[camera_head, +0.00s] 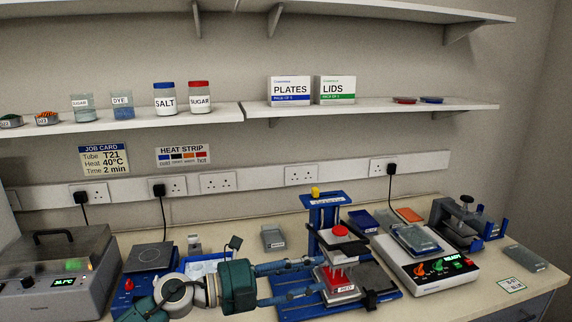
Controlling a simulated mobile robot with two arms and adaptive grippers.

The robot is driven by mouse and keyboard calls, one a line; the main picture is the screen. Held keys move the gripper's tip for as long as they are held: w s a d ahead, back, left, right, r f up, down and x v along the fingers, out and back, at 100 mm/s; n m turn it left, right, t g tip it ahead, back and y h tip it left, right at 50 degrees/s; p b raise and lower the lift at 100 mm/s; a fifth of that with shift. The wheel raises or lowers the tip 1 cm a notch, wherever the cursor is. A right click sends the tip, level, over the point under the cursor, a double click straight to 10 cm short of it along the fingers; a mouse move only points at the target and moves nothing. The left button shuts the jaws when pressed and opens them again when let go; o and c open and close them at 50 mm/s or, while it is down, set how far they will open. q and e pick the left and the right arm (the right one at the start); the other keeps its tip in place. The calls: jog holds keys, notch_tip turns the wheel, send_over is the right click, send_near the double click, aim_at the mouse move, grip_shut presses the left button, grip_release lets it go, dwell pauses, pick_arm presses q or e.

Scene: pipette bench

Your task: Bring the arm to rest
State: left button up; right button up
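My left gripper (318,277), on a teal wrist, reaches in from the lower left. Its two blue fingers are spread apart with bare space between them. Their tips are close to the left side of a blue stand (325,201) on the bench. The stand has a yellow knob on top, a red round knob (340,230) and a red, labelled piece (341,279) low down. I cannot tell whether the fingertips touch the stand. My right gripper is not in view.
A grey heater box (60,275) stands at the far left. Shelves with jars and boxes hang above. Some bench is free at the back and front right.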

pick_arm(q)
jog(key=w+a+r+n+t+y, duration=0.2)
jog(key=a+r+n+t+y, duration=0.2)
jog(key=a+n+t, duration=0.7)
jog(key=s+a+f+n+g+y, duration=0.1)
jog(key=s+a+f+n+y, duration=0.4)
jog(key=f+n, duration=0.4)
jog(key=s+a+f+n+g+y, duration=0.1)
jog(key=s+a+f+n+y, duration=0.1)
jog(key=a+f+n+y, duration=0.6)
jog(key=s+f+n+g, duration=0.1)
jog(key=s+f+g, duration=0.35)
jog(key=s, duration=0.55)
jog(key=s+a+f+n+g+h, duration=0.1)
jog(key=s+f+n+g, duration=0.15)
jog(key=s+f, duration=0.5)
jog(key=s+f+n+g, duration=0.1)
jog(key=s+f+g, duration=0.3)
jog(key=s, duration=0.7)
notch_tip(320, 180, down, 26)
jog(key=g+b, duration=0.1)
jog(key=s+a+f+g+b, duration=0.1)
jog(key=s+a+f, duration=0.2)
jog(key=s+f, duration=1.5)
jog(key=shift+s+f+m+g, duration=0.4)
jog(key=shift+f+m, duration=0.05)
jog(key=shift+f, duration=0.05)
